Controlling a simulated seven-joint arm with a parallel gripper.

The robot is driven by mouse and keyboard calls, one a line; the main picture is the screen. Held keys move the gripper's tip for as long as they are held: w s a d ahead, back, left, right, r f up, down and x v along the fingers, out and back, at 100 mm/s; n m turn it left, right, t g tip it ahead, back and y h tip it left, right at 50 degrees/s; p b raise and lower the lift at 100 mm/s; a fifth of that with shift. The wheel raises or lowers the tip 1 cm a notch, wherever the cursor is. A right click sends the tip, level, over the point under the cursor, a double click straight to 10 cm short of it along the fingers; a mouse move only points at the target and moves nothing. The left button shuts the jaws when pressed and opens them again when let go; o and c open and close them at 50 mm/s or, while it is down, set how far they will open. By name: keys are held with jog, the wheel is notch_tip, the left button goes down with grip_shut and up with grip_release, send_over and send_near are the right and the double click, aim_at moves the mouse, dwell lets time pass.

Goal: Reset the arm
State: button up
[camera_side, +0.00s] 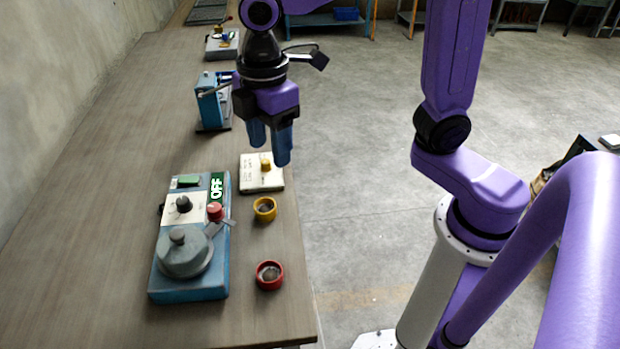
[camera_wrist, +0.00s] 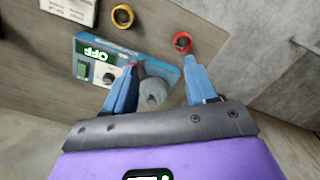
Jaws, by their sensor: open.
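My gripper (camera_side: 269,142) hangs above the right edge of the workbench in the side view, fingers pointing down, near a small white board with a yellow knob (camera_side: 262,172). Its blue fingers are apart and nothing is between them; in the wrist view the gripper (camera_wrist: 157,75) also shows spread. The blue drum blaster (camera_side: 192,240) stands on the bench in front of and below it. It has a grey round lid (camera_side: 184,253), a black dial, a red button (camera_side: 215,211) and a green OFF display (camera_side: 216,188). The machine also shows in the wrist view (camera_wrist: 115,52), partly hidden by a finger.
A yellow ring-like cup (camera_side: 264,209) and a red one (camera_side: 269,275) stand on the bench right of the blaster. A blue device (camera_side: 212,104) and another small machine (camera_side: 222,45) stand farther back. The left of the workbench (camera_side: 100,200) is clear.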

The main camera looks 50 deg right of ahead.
jog(key=s+d+f+m, duration=0.1)
jog(key=s+d+f, duration=0.1)
jog(key=s+d, duration=0.4)
jog(key=s+d+f+m, duration=0.2)
jog(key=s+d, duration=0.4)
jog(key=s, duration=0.4)
jog(key=shift+s+d+f, duration=0.25)
jog(key=shift+d+f, duration=0.15)
jog(key=shift+f, duration=0.35)
jog(key=shift+c, duration=0.4)
